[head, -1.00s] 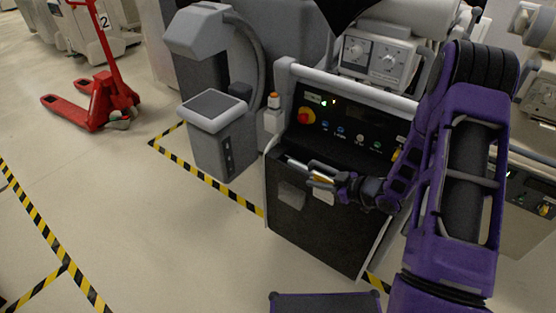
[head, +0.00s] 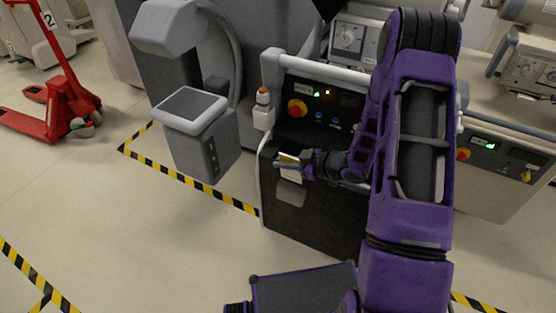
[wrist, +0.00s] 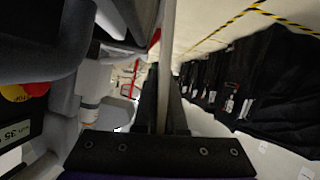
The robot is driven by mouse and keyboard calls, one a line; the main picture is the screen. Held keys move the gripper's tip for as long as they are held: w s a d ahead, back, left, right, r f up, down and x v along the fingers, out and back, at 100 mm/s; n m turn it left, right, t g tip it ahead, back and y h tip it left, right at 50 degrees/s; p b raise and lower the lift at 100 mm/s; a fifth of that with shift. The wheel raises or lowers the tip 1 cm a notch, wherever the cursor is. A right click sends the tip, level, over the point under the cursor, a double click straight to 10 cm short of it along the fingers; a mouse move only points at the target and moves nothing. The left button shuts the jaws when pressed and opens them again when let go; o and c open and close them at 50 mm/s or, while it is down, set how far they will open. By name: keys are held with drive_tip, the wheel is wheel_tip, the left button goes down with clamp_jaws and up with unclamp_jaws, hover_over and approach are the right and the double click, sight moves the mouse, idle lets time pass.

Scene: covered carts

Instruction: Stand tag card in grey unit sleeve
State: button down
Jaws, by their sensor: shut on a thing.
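My gripper (head: 288,160) is shut on the tag card (head: 291,174), a small pale card with a yellowish top edge. In the wrist view the card (wrist: 166,60) shows edge-on as a thin light strip between the two dark fingers. The grey unit (head: 274,205) has a black front and a control panel. A small grey sleeve (head: 291,196) sits on that front. In the head view the card is just above the sleeve, near its top edge. I cannot tell whether the card touches the sleeve or is in front of it.
A grey pedestal (head: 196,130) stands left of the unit. The panel has a red knob (head: 297,108), and a grey rail (head: 340,80) runs above it. Yellow-black tape (head: 190,182) marks the floor. A red pallet truck (head: 60,105) stands far left. The floor in front is clear.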

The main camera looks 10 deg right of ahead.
drive_tip(key=shift+f+b, duration=2.05)
drive_tip(key=shift+f, duration=0.75)
drive_tip(key=c, duration=0.9)
unclamp_jaws()
drive_tip(key=p+v, duration=0.2)
drive_tip(key=v, duration=1.5)
drive_tip(key=shift+s+d+r+p, duration=0.1)
drive_tip(key=shift+s+r+p, duration=0.1)
drive_tip(key=shift+p, duration=0.15)
